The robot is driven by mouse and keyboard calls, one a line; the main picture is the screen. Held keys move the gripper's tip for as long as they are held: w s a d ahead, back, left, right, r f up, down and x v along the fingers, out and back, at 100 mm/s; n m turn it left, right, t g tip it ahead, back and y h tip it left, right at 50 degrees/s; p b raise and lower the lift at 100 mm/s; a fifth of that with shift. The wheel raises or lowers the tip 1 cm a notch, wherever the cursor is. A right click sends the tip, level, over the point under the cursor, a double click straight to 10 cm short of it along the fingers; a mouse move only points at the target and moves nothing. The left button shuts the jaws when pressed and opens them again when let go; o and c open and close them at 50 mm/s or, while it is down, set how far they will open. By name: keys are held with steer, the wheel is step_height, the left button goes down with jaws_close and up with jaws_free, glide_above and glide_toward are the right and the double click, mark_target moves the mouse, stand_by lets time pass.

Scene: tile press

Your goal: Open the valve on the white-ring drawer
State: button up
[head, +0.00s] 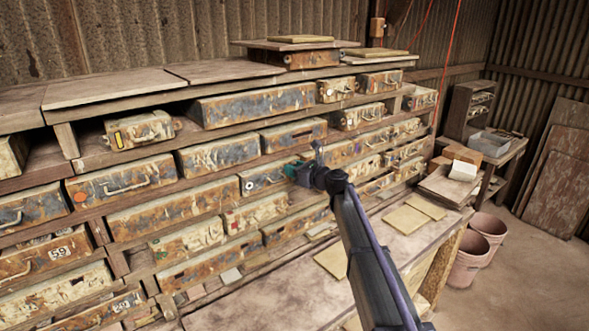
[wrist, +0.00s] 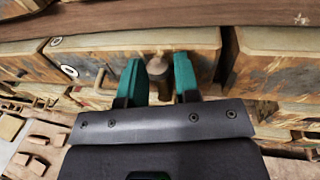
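The white-ring drawer (head: 264,178) is a rusty, paint-worn box front in the middle of the rack. Its white ring (head: 248,185) with a dark centre is at its left end. My gripper (head: 303,170) is at the drawer's right end in the head view and covers part of it. In the wrist view, the two teal fingers (wrist: 160,80) are open and apart. A brownish round knob (wrist: 160,62), seemingly the valve, shows between them on the box front. I cannot tell whether either finger touches it.
Similar rusty drawers (head: 150,205) fill the wooden rack on all sides. A wooden shelf board (wrist: 150,20) runs close above the fingers. A workbench (head: 280,295) with tiles lies in front. Buckets (head: 470,260) stand on the floor at right.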

steer(key=shift+o, duration=0.3)
steer(key=v, duration=1)
steer(key=shift+s+d+p, duration=0.25)
steer(key=shift+d+p, duration=0.05)
steer(key=shift+p, duration=0.05)
